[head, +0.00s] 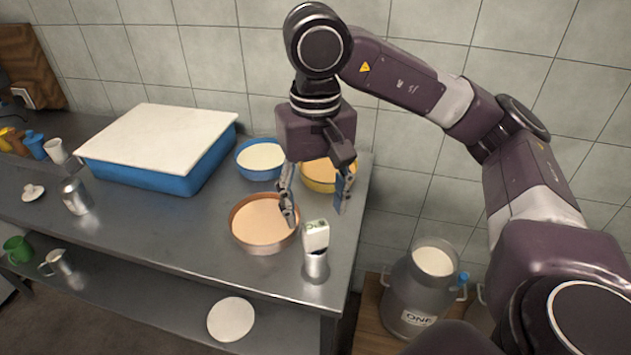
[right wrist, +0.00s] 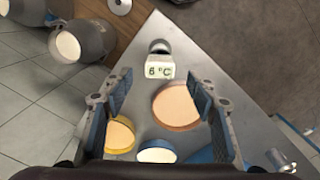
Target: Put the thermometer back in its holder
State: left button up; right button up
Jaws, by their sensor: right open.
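The thermometer (head: 315,237) has a white block head with a display. It stands upright with its lower part inside a small metal cup-shaped holder (head: 316,268) at the counter's front right corner. In the right wrist view the thermometer (right wrist: 160,71) reads "6 °C", with the holder (right wrist: 159,46) just beyond it. My right gripper (head: 316,208) is open and empty, above and behind the thermometer, pointing down. In the right wrist view the thermometer shows between and beyond the fingertips (right wrist: 160,88), with no contact seen. My left gripper is out of view.
A copper-coloured pan (head: 262,248) stands left of the holder. A blue bowl (head: 240,170) and yellow bowl (head: 311,184) are behind. A blue tub (head: 190,182) with a white lid fills the back left. A milk can (head: 403,292) stands below, right of the counter.

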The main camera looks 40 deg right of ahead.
jog(key=shift+r, duration=2.9)
